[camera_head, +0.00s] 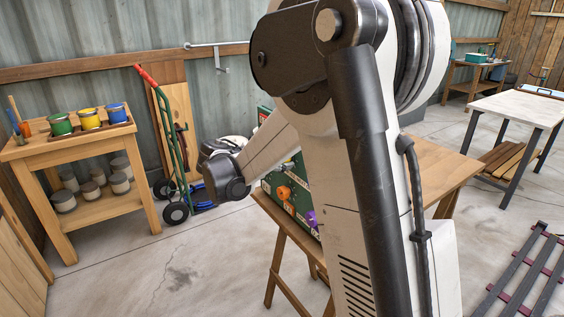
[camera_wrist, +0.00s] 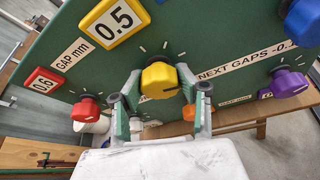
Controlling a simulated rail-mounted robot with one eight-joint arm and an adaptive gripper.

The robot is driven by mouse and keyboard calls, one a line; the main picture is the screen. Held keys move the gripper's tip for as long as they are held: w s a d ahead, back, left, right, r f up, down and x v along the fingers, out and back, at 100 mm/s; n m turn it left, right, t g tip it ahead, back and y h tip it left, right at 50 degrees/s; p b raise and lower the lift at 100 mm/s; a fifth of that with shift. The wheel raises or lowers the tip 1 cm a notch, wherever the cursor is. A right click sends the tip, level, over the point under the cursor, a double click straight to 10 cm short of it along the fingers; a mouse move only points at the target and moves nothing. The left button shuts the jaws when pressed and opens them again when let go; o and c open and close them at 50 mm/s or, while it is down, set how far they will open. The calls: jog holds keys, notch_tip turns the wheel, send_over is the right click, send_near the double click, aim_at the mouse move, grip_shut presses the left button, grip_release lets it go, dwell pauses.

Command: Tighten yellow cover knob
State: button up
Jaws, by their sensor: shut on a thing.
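The yellow knob (camera_wrist: 160,79) sits on a green panel (camera_wrist: 60,85) in the middle of the wrist view. My gripper (camera_wrist: 159,88) has one finger on each side of the knob and is shut on it. The knob's back and the gap between it and the panel are hidden. A yellow-framed sign (camera_wrist: 114,20) reading 0.5 is above left of the knob. In the head view my arm hides the yellow knob and most of the green panel (camera_head: 300,196).
A red knob (camera_wrist: 86,110), a blue knob (camera_wrist: 303,22), a purple knob (camera_wrist: 289,82) and an orange knob (camera_wrist: 190,112) surround the yellow one. The panel stands on a wooden table (camera_head: 440,168). A paint shelf (camera_head: 75,150) and hand truck (camera_head: 165,140) are at left.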

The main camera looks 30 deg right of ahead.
jog(key=m+t+b, duration=0.2)
jog(key=m, duration=0.2)
jog(key=shift+t+h+b, duration=0.4)
jog(key=shift+m, duration=0.3)
jog(key=o, duration=1.2)
jog(key=shift+c, duration=0.2)
jog(key=shift+a, duration=0.1)
jog(key=v, duration=1.2)
jog(key=shift+f, duration=0.1)
